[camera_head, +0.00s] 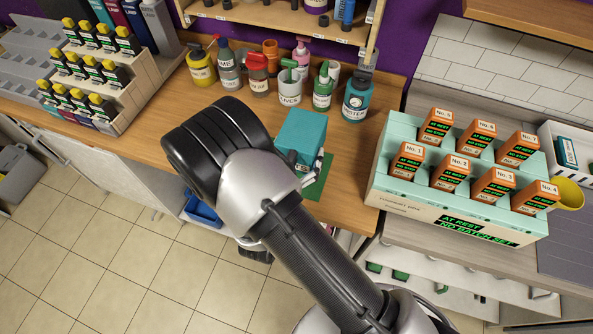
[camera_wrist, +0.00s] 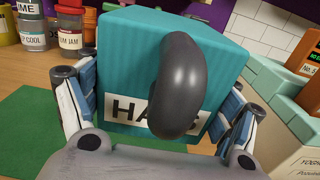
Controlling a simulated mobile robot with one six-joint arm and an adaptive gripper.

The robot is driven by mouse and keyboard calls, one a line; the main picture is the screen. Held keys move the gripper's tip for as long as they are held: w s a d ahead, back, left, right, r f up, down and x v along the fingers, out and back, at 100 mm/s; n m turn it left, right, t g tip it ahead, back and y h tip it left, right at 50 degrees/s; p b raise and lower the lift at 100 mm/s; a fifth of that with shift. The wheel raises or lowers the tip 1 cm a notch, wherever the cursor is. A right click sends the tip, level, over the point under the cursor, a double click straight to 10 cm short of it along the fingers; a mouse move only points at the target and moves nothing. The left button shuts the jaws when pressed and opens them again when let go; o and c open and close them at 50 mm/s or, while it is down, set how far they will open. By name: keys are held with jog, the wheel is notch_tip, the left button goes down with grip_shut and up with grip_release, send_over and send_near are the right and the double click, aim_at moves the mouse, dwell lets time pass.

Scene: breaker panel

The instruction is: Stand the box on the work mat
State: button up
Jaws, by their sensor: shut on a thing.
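The teal box (camera_head: 301,133) is upright above or on the green work mat (camera_head: 322,178) on the wooden counter. In the wrist view the box (camera_wrist: 130,60) fills the middle, with a partly hidden white label reading "HA". My gripper (camera_wrist: 160,112) is shut on it, one finger at each side. The mat (camera_wrist: 30,130) shows at the left of the wrist view. A dark rounded part covers some of the box's front. I cannot tell whether the box's base touches the mat, as my arm and gripper hide it.
Several jars and bottles, including a teal bottle (camera_head: 357,97), stand behind the box. A mint rack (camera_head: 400,187) of orange cartons stands to the right. A stepped rack (camera_head: 130,85) of yellow-capped bottles stands at the left. Bare counter lies right of the mat.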

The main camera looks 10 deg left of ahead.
notch_tip(320, 180, down, 9)
jog(key=shift+w+f+b, duration=0.1)
jog(key=shift+b, duration=0.85)
jog(key=o, duration=1.2)
jog(key=s+p, duration=0.1)
jog(key=s, duration=1.1)
jog(key=shift+a, duration=0.45)
